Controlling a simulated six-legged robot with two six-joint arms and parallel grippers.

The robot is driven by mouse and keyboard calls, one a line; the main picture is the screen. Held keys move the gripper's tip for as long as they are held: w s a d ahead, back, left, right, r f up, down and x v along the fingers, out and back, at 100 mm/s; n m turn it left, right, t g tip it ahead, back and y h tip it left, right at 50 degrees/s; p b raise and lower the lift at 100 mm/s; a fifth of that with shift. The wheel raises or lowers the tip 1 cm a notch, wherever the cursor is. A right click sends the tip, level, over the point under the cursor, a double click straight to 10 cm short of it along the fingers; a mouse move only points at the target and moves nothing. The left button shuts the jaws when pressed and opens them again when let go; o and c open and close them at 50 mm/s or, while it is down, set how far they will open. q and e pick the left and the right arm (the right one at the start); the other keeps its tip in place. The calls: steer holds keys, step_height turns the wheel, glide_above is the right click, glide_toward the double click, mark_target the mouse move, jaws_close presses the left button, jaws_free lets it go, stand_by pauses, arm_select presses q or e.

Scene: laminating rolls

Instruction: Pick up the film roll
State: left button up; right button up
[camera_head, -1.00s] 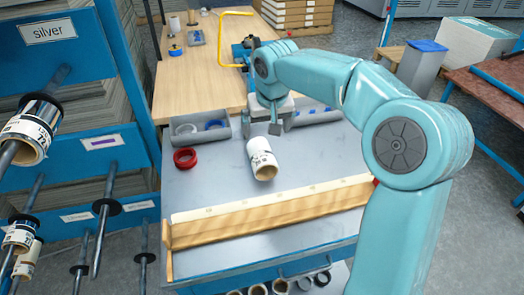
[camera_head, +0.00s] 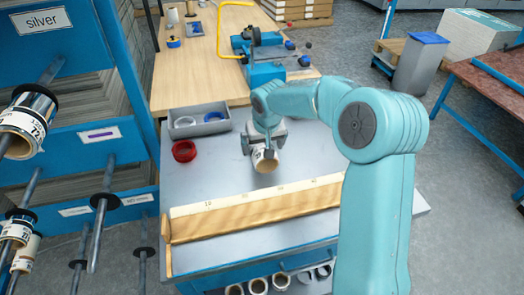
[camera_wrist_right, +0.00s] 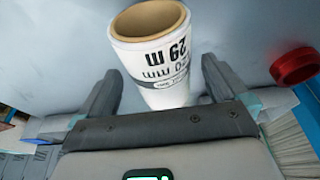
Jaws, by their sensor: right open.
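The film roll (camera_head: 266,162) is a white roll with a brown core and black print. It lies on the grey cart top (camera_head: 225,185), behind the wooden ruler strip. My right gripper (camera_head: 257,148) is over it with its fingers on either side. In the right wrist view, the roll (camera_wrist_right: 160,60) sits between the two open fingers (camera_wrist_right: 160,90), its cored end pointing away from the palm. A gap shows beside the left finger; the right finger is close to the roll, and I cannot tell whether it touches. My left gripper is not in view.
A red tape ring (camera_head: 184,151) lies left of the roll. A grey tray (camera_head: 203,127) with rings stands behind it. The wooden ruler strip (camera_head: 255,208) runs along the cart's front. A blue rack with rolls on rods (camera_head: 22,125) stands at the left.

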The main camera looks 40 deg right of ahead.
mark_target(263, 145)
steer(key=x, duration=0.3)
steer(key=shift+d, duration=0.1)
steer(key=c, duration=1.1)
steer(key=shift+o, duration=0.2)
steer(key=shift+r, duration=0.15)
step_height(263, 145, up, 20)
steer(key=p, duration=0.3)
